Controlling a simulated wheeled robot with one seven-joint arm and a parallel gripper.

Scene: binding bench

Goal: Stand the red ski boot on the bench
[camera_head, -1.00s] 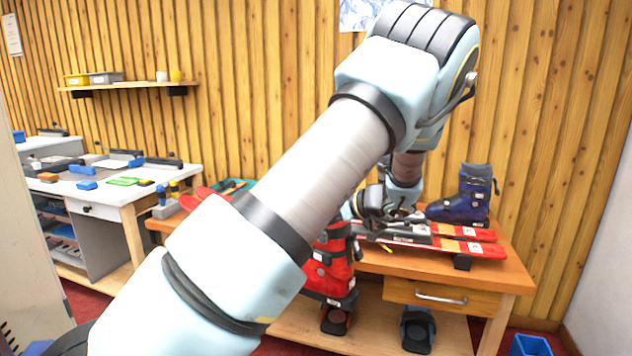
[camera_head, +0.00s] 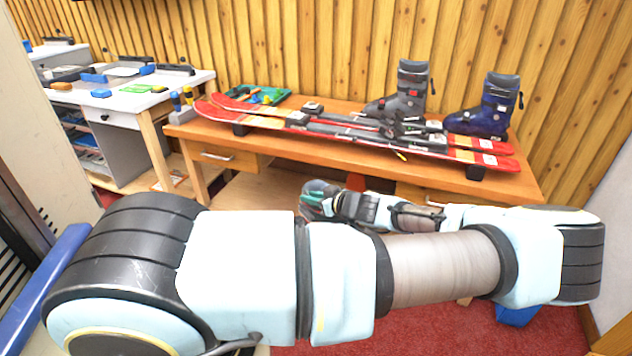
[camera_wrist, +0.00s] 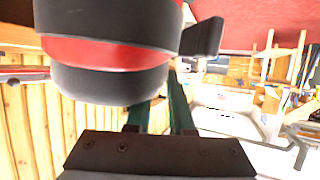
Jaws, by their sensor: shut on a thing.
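My gripper (camera_head: 318,200) is in front of the bench (camera_head: 300,148), below its top and pointing left. In the wrist view its two dark green fingers (camera_wrist: 163,103) are shut on the red ski boot (camera_wrist: 105,52). Only rounded black and red bands of the boot show there, large and close, with a dark part jutting out at the right. In the head view the boot is not seen; my pale arm covers the space below the gripper. The orange wooden bench top is partly covered by skis.
Red skis (camera_head: 470,143) lie along the bench. A grey boot (camera_head: 411,85) and a blue boot (camera_head: 488,108) stand at its right. A green tray (camera_head: 258,97) with tools is at the back left. Bare wood shows along the front left edge. A white workbench (camera_head: 130,98) stands further left.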

